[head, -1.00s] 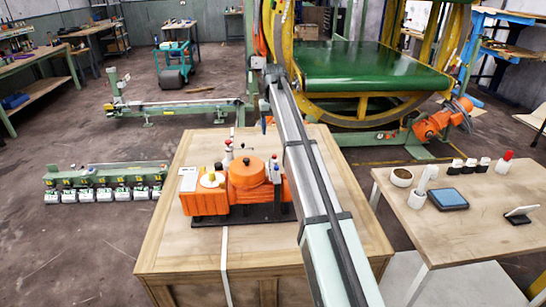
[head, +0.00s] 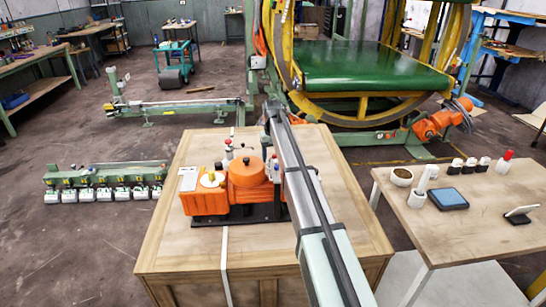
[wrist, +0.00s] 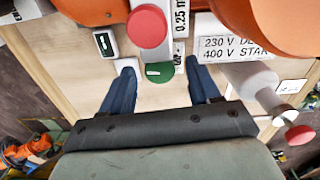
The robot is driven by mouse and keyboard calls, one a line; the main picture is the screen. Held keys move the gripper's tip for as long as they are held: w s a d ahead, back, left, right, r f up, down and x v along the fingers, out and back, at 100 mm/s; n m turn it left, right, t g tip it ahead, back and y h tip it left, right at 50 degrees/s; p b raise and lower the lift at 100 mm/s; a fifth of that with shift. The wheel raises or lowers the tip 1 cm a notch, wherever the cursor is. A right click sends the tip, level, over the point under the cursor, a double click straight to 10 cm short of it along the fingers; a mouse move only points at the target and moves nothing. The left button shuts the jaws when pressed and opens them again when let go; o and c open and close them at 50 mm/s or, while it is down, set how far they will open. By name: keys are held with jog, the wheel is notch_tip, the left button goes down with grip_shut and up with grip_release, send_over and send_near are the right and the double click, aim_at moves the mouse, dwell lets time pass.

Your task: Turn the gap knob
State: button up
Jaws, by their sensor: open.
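An orange machine (head: 205,203) sits on a wooden crate (head: 180,250) in the head view, with small knobs and a round orange top. In the wrist view, a green round part (wrist: 160,73) with a white mark lies between my fingertips. A red round knob (wrist: 147,26) is just above it, beside a vertical label (wrist: 180,20) reading "0.25 m", partly cut off. I cannot tell for certain which is the gap knob. My gripper (wrist: 161,68) is open, one blue finger on each side of the green part, apparently apart from it.
A white lever with a red tip (wrist: 299,134) is right of my gripper in the wrist view. A voltage label (wrist: 233,46) is above it. A side table (head: 490,220) with cups and a blue tablet stands right of the crate. The crate's front left is clear.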

jog(key=shift+f, duration=0.1)
jog(key=shift+c, duration=0.2)
jog(key=c, duration=1)
jog(key=shift+m, duration=2.3)
jog(key=o, duration=1)
jog(key=shift+o, duration=0.2)
notch_tip(320, 180, up, 14)
